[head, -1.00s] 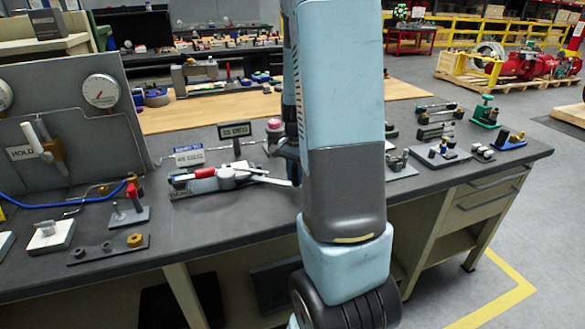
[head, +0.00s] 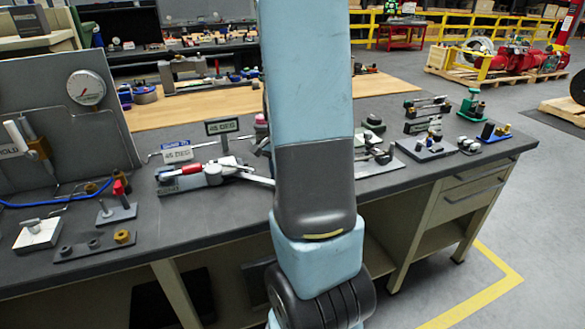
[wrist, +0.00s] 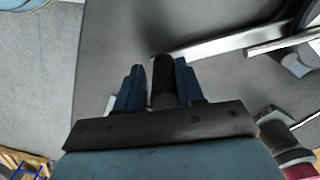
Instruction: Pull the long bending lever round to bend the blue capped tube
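The tube bender (head: 213,174) lies on the bench in the head view. It has a red-and-white handle part (head: 185,169) and a long silver lever (head: 256,179) running right until my arm hides its end. In the wrist view the silver lever (wrist: 225,44) comes in from the right, and a dark round grip (wrist: 163,85) stands between the blue fingers of my gripper (wrist: 159,83). A narrow gap shows left of the grip; the right finger looks very close to it. The gripper looks open around it. I cannot make out the blue capped tube for certain.
Two signs, one dark (head: 222,127) and one blue-and-white (head: 177,152), stand behind the bender. A gauge panel (head: 60,120) stands at left. Small fixtures (head: 427,147) sit on the bench at right. The floor in front is open.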

